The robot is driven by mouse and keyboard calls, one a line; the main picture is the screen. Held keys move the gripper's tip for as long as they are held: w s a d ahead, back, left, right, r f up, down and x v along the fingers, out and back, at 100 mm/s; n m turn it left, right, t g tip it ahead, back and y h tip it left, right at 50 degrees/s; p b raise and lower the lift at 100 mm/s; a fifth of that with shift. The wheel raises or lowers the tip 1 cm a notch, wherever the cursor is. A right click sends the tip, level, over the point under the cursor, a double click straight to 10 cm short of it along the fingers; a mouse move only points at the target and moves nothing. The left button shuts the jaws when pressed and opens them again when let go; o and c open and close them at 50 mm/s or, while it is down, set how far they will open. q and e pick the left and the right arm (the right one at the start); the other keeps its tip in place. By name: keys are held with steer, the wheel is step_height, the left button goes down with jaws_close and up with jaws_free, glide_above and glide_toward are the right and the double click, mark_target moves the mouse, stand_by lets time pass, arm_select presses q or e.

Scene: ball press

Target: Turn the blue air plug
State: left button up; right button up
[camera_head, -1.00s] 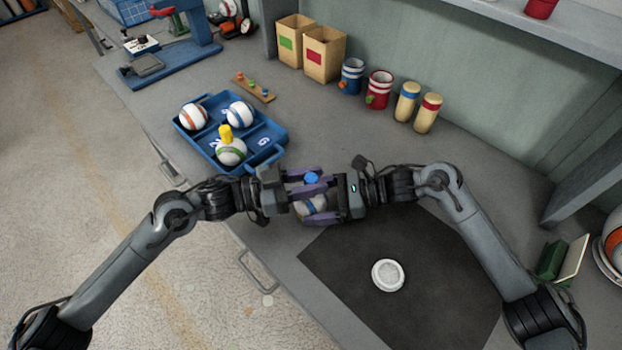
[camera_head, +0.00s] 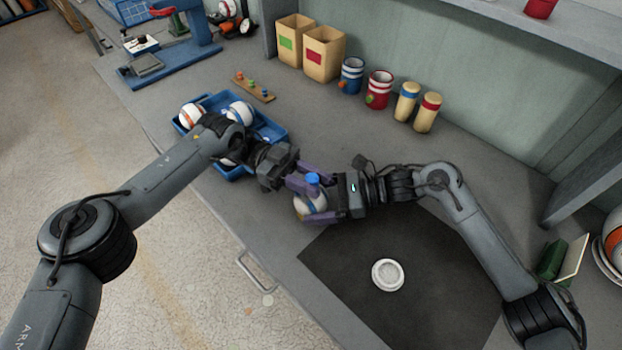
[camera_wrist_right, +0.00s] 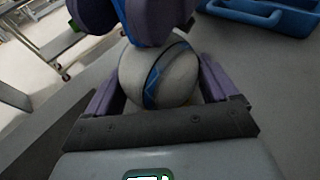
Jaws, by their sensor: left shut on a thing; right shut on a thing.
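A white ball with blue and orange markings (camera_head: 308,206) is held above the near bench edge. The blue air plug (camera_head: 312,179) stands at its top. My right gripper (camera_head: 318,205) is shut on the ball from the right; in the right wrist view the ball (camera_wrist_right: 158,75) sits between its purple fingers. My left gripper (camera_head: 304,183) comes from the upper left and is shut on the blue plug. In the right wrist view the left gripper's purple fingers (camera_wrist_right: 135,18) cover most of the plug at the ball's top.
A blue tray (camera_head: 275,127) with several balls lies behind my left forearm, partly hidden. A dark mat (camera_head: 440,270) with a white ring-shaped stand (camera_head: 388,275) lies in front. Boxes (camera_head: 324,53), cups (camera_head: 379,90) and cylinders (camera_head: 427,113) line the wall.

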mark_target(311, 177)
arm_select(q)
steer(key=shift+d+r+m+g+y, duration=0.1)
steer(key=shift+r+m+g+y, duration=0.05)
steer(key=shift+m+g+y, duration=1.45)
steer(key=shift+g, duration=0.4)
steer(key=o, duration=0.9)
steer(key=shift+o, duration=0.2)
step_height(311, 177, up, 10)
